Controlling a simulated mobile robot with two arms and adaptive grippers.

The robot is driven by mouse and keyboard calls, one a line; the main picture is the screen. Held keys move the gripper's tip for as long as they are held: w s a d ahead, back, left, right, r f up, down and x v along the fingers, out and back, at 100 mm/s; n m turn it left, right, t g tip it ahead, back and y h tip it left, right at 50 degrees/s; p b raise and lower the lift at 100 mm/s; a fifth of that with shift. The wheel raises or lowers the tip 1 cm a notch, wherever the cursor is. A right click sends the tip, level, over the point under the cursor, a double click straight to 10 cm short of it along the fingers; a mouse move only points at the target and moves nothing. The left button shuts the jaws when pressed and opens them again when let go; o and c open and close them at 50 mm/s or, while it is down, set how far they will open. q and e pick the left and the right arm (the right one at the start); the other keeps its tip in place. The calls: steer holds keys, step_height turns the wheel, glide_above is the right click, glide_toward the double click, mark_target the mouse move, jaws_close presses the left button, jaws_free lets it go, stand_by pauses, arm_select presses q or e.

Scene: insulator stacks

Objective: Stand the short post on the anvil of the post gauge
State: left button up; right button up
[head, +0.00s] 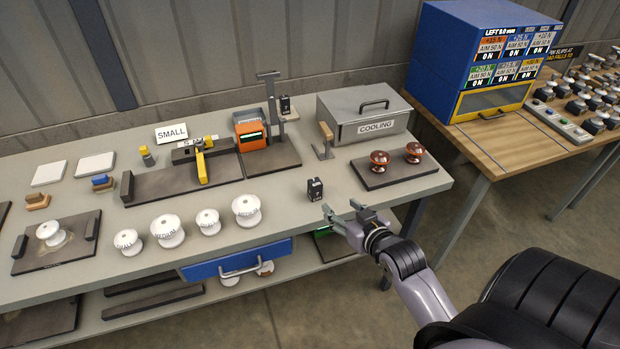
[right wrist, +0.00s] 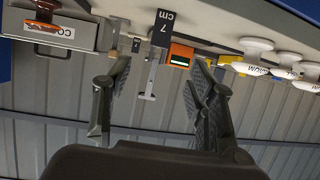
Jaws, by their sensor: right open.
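A small black post (head: 315,189) with a white label stands upright on the grey bench near its front edge. In the right wrist view, which is upside down, the post (right wrist: 162,32) reads "7 cm" and shows between and beyond the finger tips. The post gauge (head: 270,84) stands at the back of the bench, with a dark base, a tall grey stand and an orange display unit (head: 252,134). A small black labelled block (head: 285,105) sits high beside the stand; I cannot tell its support. My right gripper (head: 340,207) is open and empty, just short of the post. My left gripper is out of view.
Behind the post are a wooden-handled tool (head: 325,140) and the grey COOLING box (head: 362,113). Brown insulators (head: 380,161) stand on a dark tray to the right. White insulators (head: 246,210) line the front at left. A blue drawer (head: 237,260) sits below.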

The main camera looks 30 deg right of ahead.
steer(key=p, duration=0.1)
glide_toward(318, 190)
steer(key=w, duration=0.1)
steer(key=x, duration=0.4)
steer(key=shift+w+d+f+p, duration=0.2)
steer(key=shift+w+d+p, duration=0.05)
steer(key=shift+w+p, duration=0.1)
steer(key=shift+w+d+f, duration=0.1)
steer(key=shift+w+f, duration=0.1)
steer(key=shift+w, duration=0.2)
steer(key=shift+w+f, duration=0.2)
steer(key=shift+w, duration=0.3)
steer(key=p+x, duration=0.1)
steer(key=x, duration=0.2)
steer(key=shift+f, duration=0.2)
steer(key=shift+w+f, duration=0.25)
steer(key=shift+w, duration=0.25)
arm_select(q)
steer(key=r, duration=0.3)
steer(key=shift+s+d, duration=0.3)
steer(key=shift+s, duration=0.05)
arm_select(e)
steer(key=shift+c, duration=0.2)
